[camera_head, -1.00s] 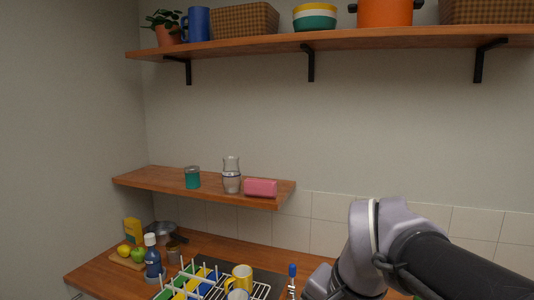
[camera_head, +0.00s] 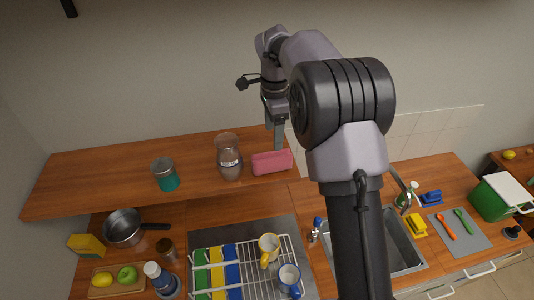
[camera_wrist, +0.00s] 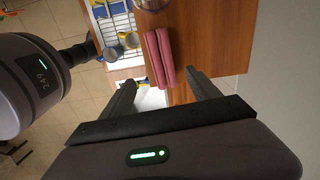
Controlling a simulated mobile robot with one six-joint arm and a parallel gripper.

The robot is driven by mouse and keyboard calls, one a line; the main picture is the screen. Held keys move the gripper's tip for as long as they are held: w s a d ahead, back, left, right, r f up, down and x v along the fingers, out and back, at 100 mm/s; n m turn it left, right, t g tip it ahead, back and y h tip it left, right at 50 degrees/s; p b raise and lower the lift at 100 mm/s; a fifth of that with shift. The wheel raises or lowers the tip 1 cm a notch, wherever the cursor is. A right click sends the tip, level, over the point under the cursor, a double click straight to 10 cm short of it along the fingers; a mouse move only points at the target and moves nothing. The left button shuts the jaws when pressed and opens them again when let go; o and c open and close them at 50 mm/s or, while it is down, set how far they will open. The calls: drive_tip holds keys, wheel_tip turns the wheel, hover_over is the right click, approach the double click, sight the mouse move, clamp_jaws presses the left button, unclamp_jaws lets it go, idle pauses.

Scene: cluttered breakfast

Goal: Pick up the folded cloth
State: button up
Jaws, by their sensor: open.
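My gripper (camera_head: 277,138) reaches down from above at the cloth's back right in the head view. In the wrist view my gripper (camera_wrist: 163,92) is open, with nothing between its fingers. The head view does not show clearly whether a finger touches the cloth.
A glass jar (camera_head: 229,157) stands just left of the cloth, and a teal canister (camera_head: 165,174) stands further left. The wall is behind the shelf. Below are a dish rack (camera_head: 262,285) with mugs, a sink (camera_head: 390,250) and a saucepan (camera_head: 124,228).

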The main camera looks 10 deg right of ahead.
sight(272, 155)
drive_tip(key=f, duration=0.4)
drive_tip(key=f+p, duration=0.1)
drive_tip(key=f, duration=0.4)
drive_tip(key=f+p, duration=0.1)
drive_tip(key=f, duration=0.3)
drive_tip(key=shift+w+a+f, duration=0.2)
drive_tip(key=shift+w+f, duration=0.05)
drive_tip(key=shift+w, duration=0.05)
drive_tip(key=shift+s, duration=0.15)
drive_tip(key=c, duration=1.5)
drive_tip(key=shift+r, duration=0.15)
drive_tip(key=shift+r, duration=0.3)
wheel_tip(272, 155, up, 2)
drive_tip(key=shift+r+b, duration=0.2)
drive_tip(key=shift+b, duration=0.45)
drive_tip(key=s+d+r+b, duration=0.2)
drive_tip(key=s+d+b, duration=0.2)
drive_tip(key=s+d, duration=0.5)
drive_tip(key=s, duration=0.3)
drive_tip(key=shift+s+d, duration=0.3)
drive_tip(key=shift+s, duration=0.1)
drive_tip(key=shift+f, duration=0.1)
